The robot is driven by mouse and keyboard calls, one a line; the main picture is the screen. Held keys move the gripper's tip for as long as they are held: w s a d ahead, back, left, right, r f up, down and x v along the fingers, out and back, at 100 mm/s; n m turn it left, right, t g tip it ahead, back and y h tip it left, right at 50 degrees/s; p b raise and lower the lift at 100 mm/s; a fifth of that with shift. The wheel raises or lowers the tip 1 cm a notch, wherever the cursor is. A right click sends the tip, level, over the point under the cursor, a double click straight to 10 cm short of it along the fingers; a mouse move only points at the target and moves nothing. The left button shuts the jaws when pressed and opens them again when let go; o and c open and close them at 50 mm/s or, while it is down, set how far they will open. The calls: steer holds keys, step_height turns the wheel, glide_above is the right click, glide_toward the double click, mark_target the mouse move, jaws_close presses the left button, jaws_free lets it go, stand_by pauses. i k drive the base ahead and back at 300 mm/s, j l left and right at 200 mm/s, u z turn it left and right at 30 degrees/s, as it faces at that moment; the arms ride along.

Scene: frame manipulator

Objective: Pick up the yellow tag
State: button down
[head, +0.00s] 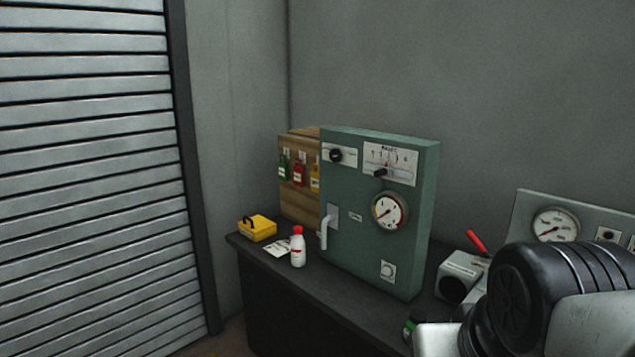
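The yellow tag (315,181) hangs on the front of a wooden board (299,206) at the back left of the dark bench. It is the rightmost of three hanging tags, close to the left edge of a green panel. A red tag (299,174) and a green tag (284,167) hang to its left. Part of my arm shows at the lower right, well away from the tags. My gripper's fingers do not show.
The green panel (405,245) with a gauge, knobs and a lever stands on the bench (330,294). A grey device (462,268) and gauge panel are at right. A slatted shutter (85,190) is left.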

mark_target(315, 176)
steer(key=i+j, duration=0.1)
steer(key=j, duration=0.3)
steer(key=i+j, duration=0.1)
steer(key=j, duration=0.3)
steer(key=i+j+z, duration=0.15)
steer(key=j, duration=0.3)
steer(key=i+j+z, duration=0.1)
steer(key=i+j, duration=0.2)
steer(key=j, duration=0.15)
steer(key=i+j+z, duration=0.15)
steer(key=j, duration=0.35)
steer(key=i+j+z, duration=0.15)
steer(key=j, duration=0.35)
steer(key=i+j+z, duration=0.1)
steer(key=i+j, duration=0.15)
steer(key=j, duration=0.25)
steer(key=i+j+z, duration=0.15)
steer(key=j, duration=0.4)
steer(key=j+z, duration=0.1)
steer(key=j, duration=0.45)
steer(key=i+j+z, duration=0.15)
steer(key=j, duration=0.4)
